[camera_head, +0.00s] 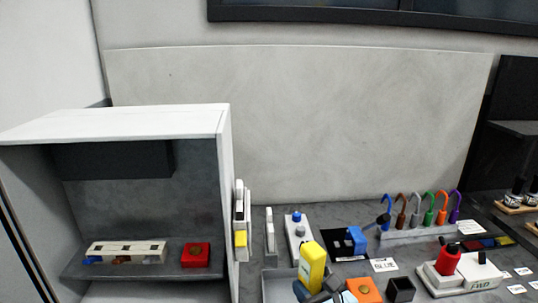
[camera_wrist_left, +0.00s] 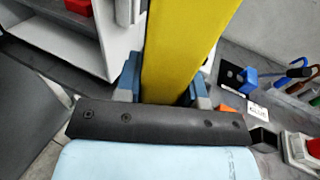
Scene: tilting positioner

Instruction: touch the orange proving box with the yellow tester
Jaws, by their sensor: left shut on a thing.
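The yellow tester (camera_head: 312,264) stands roughly upright near the bottom middle of the head view. My left gripper (camera_head: 318,288) is shut on its lower part. In the left wrist view the tester (camera_wrist_left: 183,48) rises between the two blue-grey fingers (camera_wrist_left: 165,88). The orange proving box (camera_head: 364,290) sits just right of the gripper, with a round brass-coloured spot on top. Only an orange sliver of it (camera_wrist_left: 227,109) shows in the wrist view, past the right finger. I cannot tell a contact between tester and box. My right gripper is not in view.
A white open cabinet (camera_head: 226,190) with a red box (camera_head: 196,255) inside stands at left. A grey tray (camera_head: 275,286) lies by the tester. A dark open box (camera_head: 401,289), a blue block (camera_head: 356,238), coloured hooks (camera_head: 428,210) and a red-knobbed unit (camera_head: 447,260) stand to the right.

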